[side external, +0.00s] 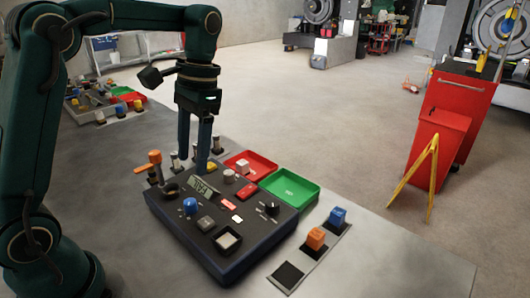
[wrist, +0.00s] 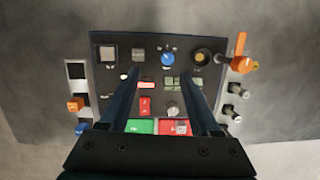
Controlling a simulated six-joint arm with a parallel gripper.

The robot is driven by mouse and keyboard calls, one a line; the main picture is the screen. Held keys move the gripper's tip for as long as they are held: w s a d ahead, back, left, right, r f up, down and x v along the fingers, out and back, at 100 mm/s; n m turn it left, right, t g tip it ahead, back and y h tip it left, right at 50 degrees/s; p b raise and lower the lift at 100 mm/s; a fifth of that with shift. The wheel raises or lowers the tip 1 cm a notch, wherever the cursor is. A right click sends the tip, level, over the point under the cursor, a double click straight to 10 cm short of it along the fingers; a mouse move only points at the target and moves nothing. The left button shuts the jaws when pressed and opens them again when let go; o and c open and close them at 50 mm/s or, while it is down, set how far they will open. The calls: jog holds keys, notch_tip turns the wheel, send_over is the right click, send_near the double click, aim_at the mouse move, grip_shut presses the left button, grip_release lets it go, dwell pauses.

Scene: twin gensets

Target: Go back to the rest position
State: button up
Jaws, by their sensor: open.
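My gripper (side external: 194,165) is open and empty, pointing down above the dark control panel (side external: 222,264). In the wrist view its two fingers (wrist: 160,75) stand well apart over the panel (wrist: 122,58), with nothing between them. The panel carries a blue knob (side external: 190,205), a small display (side external: 204,187), a red switch (side external: 228,204) and several buttons. An orange-handled lever (side external: 154,158) stands at its far left side; it also shows in the wrist view (wrist: 240,44). Whether the fingertips touch the panel is hard to tell, but they appear above it.
A red tray (side external: 265,163) holding a pale block (side external: 242,167) and a green tray (side external: 290,189) lie behind the panel. An orange block (side external: 316,238) and a blue block (side external: 338,215) sit on a strip at right. A red cabinet (side external: 452,105) stands beyond the table.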

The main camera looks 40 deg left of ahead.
jog(key=s+d+r+t, duration=0.2)
jog(key=s+d+t, duration=0.3)
jog(key=s, duration=0.4)
jog(key=shift+s+d+r+t, duration=0.25)
jog(key=shift+s+d+t, duration=0.05)
jog(key=shift+t, duration=0.5)
jog(key=shift+o, duration=0.3)
jog(key=f, duration=0.2)
jog(key=s+f+t, duration=0.1)
jog(key=shift+d+h, duration=0.3)
jog(key=o, duration=0.5)
jog(key=shift+w+n, duration=0.15)
jog(key=shift+n, duration=0.15)
jog(key=w+d+r+n, duration=0.2)
jog(key=w+d+r, duration=0.2)
jog(key=w+r, duration=0.5)
jog(key=w+d+r+m, duration=0.1)
jog(key=w+d, duration=0.2)
jog(key=d, duration=0.3)
jog(key=shift+m+g, duration=0.3)
jog(key=shift+m, duration=0.3)
jog(key=w+d+f, duration=0.1)
jog(key=f, duration=0.2)
jog(key=w+d+f, duration=0.1)
jog(key=f, duration=0.3)
jog(key=w+d+f, duration=0.1)
jog(key=f, duration=0.3)
jog(key=shift+w+d, duration=0.15)
jog(key=shift+d, duration=0.25)
jog(key=shift+r, duration=0.15)
